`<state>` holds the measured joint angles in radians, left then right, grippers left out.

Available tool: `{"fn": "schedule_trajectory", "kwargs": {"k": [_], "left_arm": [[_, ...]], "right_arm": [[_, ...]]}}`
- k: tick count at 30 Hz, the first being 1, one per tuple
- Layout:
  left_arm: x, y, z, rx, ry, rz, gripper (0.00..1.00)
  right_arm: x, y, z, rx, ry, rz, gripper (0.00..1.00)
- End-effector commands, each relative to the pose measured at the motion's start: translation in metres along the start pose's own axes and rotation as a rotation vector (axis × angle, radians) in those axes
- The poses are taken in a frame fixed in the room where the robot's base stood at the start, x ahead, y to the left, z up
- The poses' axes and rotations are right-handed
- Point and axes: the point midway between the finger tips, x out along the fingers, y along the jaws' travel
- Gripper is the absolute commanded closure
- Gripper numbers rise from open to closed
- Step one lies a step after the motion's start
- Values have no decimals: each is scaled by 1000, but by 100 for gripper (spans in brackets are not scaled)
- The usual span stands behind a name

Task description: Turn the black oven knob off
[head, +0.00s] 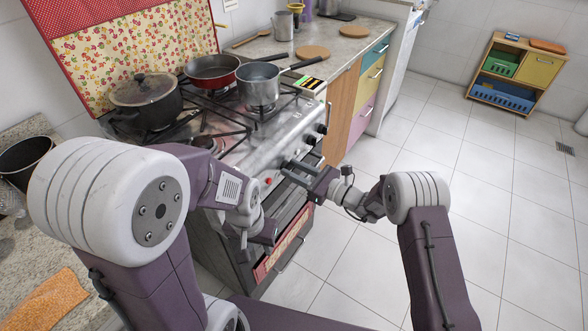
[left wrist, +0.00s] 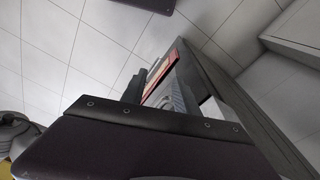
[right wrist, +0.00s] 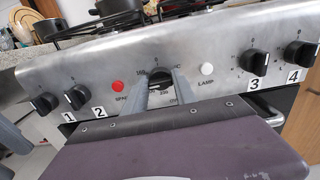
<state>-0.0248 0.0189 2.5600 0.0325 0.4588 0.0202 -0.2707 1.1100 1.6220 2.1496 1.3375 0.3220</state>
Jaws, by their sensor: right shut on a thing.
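The black oven knob (right wrist: 158,77) is in the middle of the steel control panel, ringed by temperature numbers, between a red light (right wrist: 118,86) and a white light (right wrist: 207,69). My right gripper (right wrist: 161,90) is shut on this knob, one finger on each side. Its pointer is partly hidden by the fingers. In the head view, my right gripper (head: 289,170) reaches the stove's front from the right and hides the knob. My left gripper (head: 257,245) is lower, in front of the oven door, with its fingers apart and empty in the left wrist view (left wrist: 156,92).
Black burner knobs flank the oven knob, labelled 1 and 2 (right wrist: 76,97) at left, 3 and 4 (right wrist: 299,54) at right. Pots and a red pan (head: 212,70) stand on the stove. A red-edged cloth (head: 285,245) hangs on the oven front.

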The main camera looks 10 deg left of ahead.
Motion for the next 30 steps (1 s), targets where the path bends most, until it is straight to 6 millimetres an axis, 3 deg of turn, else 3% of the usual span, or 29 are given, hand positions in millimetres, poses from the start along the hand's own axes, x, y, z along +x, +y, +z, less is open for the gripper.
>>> {"fn": "schedule_trajectory", "kwargs": {"k": [30], "left_arm": [[-32,1,-3,0,0,0,64]], "right_arm": [[0,-3,0,954,-1,0,100]]}}
